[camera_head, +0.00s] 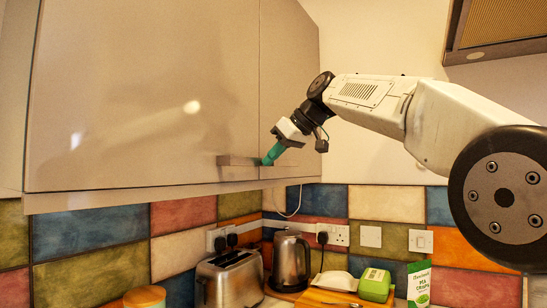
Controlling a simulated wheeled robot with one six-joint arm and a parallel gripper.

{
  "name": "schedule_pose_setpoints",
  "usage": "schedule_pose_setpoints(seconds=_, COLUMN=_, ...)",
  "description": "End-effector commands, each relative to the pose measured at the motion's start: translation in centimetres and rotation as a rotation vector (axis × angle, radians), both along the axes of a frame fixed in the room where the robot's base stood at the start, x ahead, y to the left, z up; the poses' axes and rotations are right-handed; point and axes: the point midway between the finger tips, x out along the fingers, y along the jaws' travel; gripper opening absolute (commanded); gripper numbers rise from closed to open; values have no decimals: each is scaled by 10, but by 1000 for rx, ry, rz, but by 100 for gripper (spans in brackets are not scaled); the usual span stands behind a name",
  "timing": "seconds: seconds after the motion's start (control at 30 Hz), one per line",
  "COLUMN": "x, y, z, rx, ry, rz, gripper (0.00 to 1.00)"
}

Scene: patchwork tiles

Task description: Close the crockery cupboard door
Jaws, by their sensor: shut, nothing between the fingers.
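The crockery cupboard is the beige wall unit at the upper left. Its large glossy left door (150,80) carries a bar handle (237,160) at its lower right corner. A narrower panel (290,80) lies right of a vertical seam, with another handle-like bar low on it. The left door looks flush or nearly so with its frame; I cannot tell if a small gap is left. My gripper (268,160) has teal fingertips, is shut and empty, and is at the seam by the right end of the handle. Whether it touches the door is unclear.
Below are a toaster (230,280), a kettle (291,262), a green box (375,285) and a green packet (419,284) on the worktop. Sockets and a cable are on the tiled wall. A hood-like unit (495,28) hangs upper right. The wall between is clear.

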Motion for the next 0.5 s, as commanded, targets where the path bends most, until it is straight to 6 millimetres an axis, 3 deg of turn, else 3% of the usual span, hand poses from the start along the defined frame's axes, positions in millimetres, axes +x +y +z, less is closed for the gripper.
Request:
schedule_pose_setpoints(seconds=0.23, x=-2, y=16, z=2, rx=14, ry=-8, rz=13, gripper=0)
schedule_pose_setpoints(seconds=0.5, x=-10, y=7, z=3, rx=14, ry=-7, rz=21, gripper=0)
